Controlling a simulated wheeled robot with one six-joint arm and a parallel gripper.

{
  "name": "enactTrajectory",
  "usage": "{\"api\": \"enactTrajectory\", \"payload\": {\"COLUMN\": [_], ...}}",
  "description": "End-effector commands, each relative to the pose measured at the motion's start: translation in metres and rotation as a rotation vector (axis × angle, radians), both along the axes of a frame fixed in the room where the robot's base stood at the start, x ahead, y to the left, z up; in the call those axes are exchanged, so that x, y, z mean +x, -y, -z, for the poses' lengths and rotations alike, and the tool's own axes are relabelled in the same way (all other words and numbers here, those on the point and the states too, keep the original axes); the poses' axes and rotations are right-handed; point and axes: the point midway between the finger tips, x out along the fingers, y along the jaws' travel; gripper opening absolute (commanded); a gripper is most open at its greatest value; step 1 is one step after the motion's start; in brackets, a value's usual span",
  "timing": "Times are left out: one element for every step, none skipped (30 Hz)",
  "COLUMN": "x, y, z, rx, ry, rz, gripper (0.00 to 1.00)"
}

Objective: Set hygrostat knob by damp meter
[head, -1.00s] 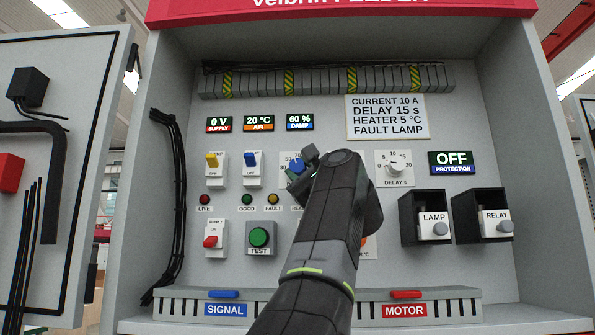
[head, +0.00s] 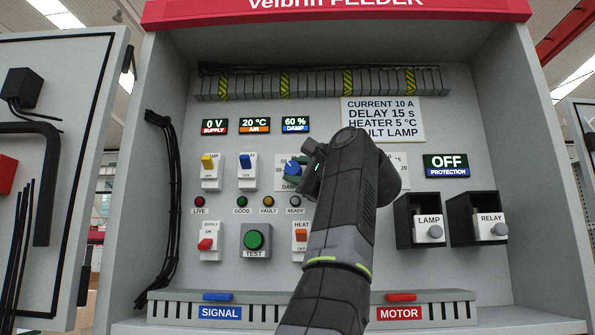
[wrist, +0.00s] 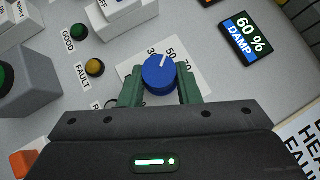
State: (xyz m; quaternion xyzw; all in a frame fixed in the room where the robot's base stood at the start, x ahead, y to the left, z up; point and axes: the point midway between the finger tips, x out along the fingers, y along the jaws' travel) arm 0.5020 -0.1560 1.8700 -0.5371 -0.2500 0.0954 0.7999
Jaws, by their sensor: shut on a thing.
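The blue hygrostat knob (wrist: 159,74) sits on its white dial plate in the wrist view, with marks around 30, 50 and 70 showing. Its white pointer line points toward about the 50 mark. My gripper (wrist: 160,88) has its green fingers on both sides of the knob, shut on it. In the head view the knob (head: 292,169) is partly hidden by my gripper (head: 304,168). The damp meter (head: 295,124) reads 60 %, and it also shows in the wrist view (wrist: 246,38).
Left of the knob are a blue switch (head: 247,172) and a yellow switch (head: 209,172). Lamps sit below, with a green TEST button (head: 254,240). My arm covers most of the delay dial. LAMP (head: 430,226) and RELAY (head: 490,226) modules stand at the right.

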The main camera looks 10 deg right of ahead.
Motion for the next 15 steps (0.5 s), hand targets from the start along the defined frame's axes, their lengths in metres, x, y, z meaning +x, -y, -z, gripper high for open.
{"api": "enactTrajectory", "payload": {"x": [-0.0015,-0.0015,-0.0015,-0.0015,-0.0015,-0.0015,-0.0015,-0.0015,-0.0014,-0.0012,-0.0011,-0.001,-0.0009,-0.0008,-0.0007], "y": [-0.0008,-0.0008,-0.0007,-0.0007,-0.0007,-0.0008,-0.0008,-0.0007,-0.0007,-0.0006,-0.0005,-0.0004,-0.0004,-0.0004,-0.0003], "z": [-0.0033,-0.0033,-0.0032,-0.0032,-0.0032,-0.0033,-0.0033,-0.0032,-0.003,-0.0027,-0.0024,-0.0022,-0.0019,-0.0017,-0.0015], "rx": [0.001,0.001,0.001,0.001,0.001,0.002,0.002,0.002,0.002,0.001,0.002,0.002,0.002,0.001,0.002], "ry": [0.007,0.007,0.007,0.007,0.007,0.007,0.007,0.007,0.007,0.006,0.006,0.005,0.005,0.004,0.004], "rz": [0.002,0.002,0.002,0.002,0.002,0.002,0.002,0.002,0.002,0.001,0.001,0.001,0.001,0.001,0.0], "gripper": [0.07,0.07,0.07,0.07,0.07,0.07,0.32,0.38,0.46,0.51,0.52,0.52,0.52,0.52,0.52]}}
